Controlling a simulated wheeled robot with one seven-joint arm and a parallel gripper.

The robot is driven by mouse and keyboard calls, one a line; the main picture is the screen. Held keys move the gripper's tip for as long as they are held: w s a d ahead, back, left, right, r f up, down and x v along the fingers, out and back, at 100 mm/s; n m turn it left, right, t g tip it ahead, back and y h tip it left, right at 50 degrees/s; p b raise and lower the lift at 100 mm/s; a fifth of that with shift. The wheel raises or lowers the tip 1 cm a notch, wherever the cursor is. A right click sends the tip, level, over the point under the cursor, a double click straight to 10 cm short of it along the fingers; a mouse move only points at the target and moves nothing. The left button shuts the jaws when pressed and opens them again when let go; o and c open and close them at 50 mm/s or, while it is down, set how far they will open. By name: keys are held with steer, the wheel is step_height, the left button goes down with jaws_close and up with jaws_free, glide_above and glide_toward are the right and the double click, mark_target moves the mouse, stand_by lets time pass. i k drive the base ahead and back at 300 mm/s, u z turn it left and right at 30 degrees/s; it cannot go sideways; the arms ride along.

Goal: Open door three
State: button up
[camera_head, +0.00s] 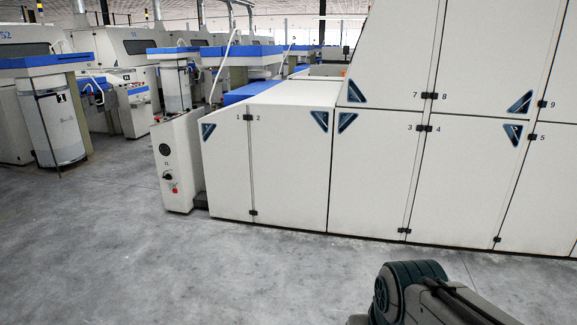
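Door three (372,178) is a white panel on the lower row of the large machine, marked 3 near its upper right corner. It looks closed and flush with its neighbours. A dark blue triangular recess, the handle of door three (347,122), sits at its upper left corner. Black hinges (404,231) show along its right edge, beside door four (465,170). Part of my arm shows at the bottom right, in front of the machine and apart from it. My gripper is not in view.
Door two (290,165) and door one (227,165) are closed to the left of door three. A control post (177,165) with a red button stands at the machine's left end. Grey concrete floor (250,275) in front of the doors is clear. Other machines stand behind left.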

mark_target(374, 150)
steer(key=u, duration=0.1)
steer(key=i, duration=1.6)
steer(key=z, duration=0.25)
steer(key=i, duration=1.6)
steer(key=z, duration=0.6)
steer(key=i, duration=0.8)
steer(key=z, duration=0.25)
